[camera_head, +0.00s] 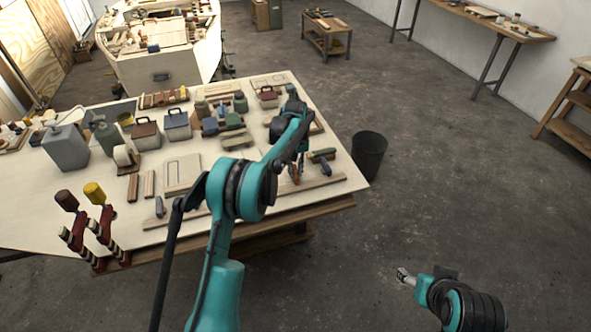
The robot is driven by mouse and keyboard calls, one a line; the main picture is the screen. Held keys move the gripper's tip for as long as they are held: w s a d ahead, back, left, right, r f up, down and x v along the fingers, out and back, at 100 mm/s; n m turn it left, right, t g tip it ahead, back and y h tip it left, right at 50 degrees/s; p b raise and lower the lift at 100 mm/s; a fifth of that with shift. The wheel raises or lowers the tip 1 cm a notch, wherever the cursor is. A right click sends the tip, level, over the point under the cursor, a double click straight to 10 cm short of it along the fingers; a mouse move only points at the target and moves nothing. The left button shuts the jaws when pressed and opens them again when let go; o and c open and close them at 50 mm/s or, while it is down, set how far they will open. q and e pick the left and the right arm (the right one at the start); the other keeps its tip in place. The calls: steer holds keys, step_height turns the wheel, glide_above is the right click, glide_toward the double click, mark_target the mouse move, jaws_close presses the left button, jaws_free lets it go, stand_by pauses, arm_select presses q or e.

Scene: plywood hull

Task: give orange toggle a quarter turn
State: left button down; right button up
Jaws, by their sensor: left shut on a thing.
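The orange toggle (295,177) shows as a small orange patch near the right front of the plywood-topped table (200,225). My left gripper (297,170) reaches down to it from above and is shut on it. The fingers and wrist hide most of the toggle, so its angle cannot be read. My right gripper (403,277) is low at the lower right, over the floor and away from the table. It is too small to tell whether it is open or shut.
A green-handled tool (321,155) lies right of the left gripper. Boxes, a grey jug (66,147) and two clamps (88,225) crowd the table's left. A dark bin (369,152) stands by its right edge. The floor right of it is clear.

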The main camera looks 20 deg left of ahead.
mark_target(296, 172)
arm_select(q)
steer(key=shift+n, duration=0.6)
steer(key=c, duration=1.5)
jaws_free()
steer(key=shift+r, duration=0.1)
step_height(296, 172, up, 12)
steer(key=shift+f, duration=0.1)
